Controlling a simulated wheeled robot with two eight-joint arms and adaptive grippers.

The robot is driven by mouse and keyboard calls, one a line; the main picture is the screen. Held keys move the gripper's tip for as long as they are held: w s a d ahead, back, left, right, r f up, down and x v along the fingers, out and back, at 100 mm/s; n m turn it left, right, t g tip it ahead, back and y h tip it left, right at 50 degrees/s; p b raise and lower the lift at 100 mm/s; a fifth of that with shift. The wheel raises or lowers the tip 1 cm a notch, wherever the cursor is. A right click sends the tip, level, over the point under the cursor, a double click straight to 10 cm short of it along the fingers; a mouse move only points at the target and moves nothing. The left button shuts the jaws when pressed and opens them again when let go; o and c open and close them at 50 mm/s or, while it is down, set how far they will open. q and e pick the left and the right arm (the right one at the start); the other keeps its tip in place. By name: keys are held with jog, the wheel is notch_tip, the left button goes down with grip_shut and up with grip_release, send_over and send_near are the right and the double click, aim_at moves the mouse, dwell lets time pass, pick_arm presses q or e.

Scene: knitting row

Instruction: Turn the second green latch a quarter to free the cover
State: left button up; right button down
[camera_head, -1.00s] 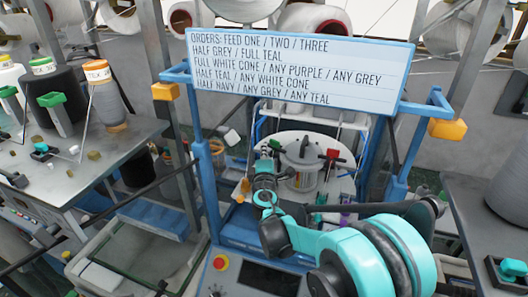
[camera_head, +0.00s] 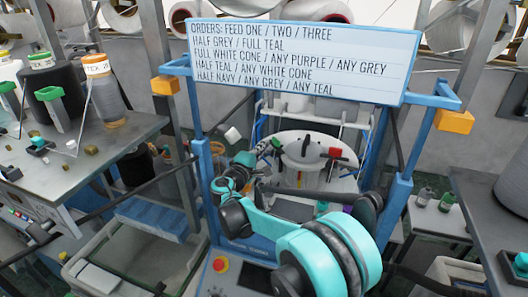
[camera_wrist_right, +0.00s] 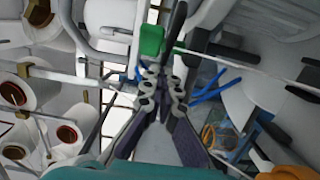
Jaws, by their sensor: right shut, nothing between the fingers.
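In the head view a round pale cover (camera_head: 290,142) sits inside the blue frame, with a grey raised ring on it. A small green latch (camera_head: 277,143) is at its left and a red one (camera_head: 335,152) at its right. My right arm reaches in from the lower right, and my right gripper (camera_head: 254,152) is left of the cover, close to the green latch. In the right wrist view my gripper (camera_wrist_right: 164,78) is shut and empty, its tips just below a green block (camera_wrist_right: 152,40). I cannot tell whether they touch. My left gripper is out of view.
The blue frame (camera_head: 200,170) and the order board (camera_head: 300,60) hem in the machine. Orange blocks (camera_head: 165,85) stick out at its sides. A grey table with cones (camera_head: 100,100) stands left and another table (camera_head: 490,200) right. White cones (camera_wrist_right: 75,135) show in the wrist view.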

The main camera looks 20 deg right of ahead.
jog(key=shift+w+d+b, duration=0.4)
jog(key=shift+w+b, duration=0.15)
jog(key=shift+b, duration=0.1)
jog(key=shift+w, duration=0.25)
jog(key=shift+s, duration=0.1)
dwell(1.0)
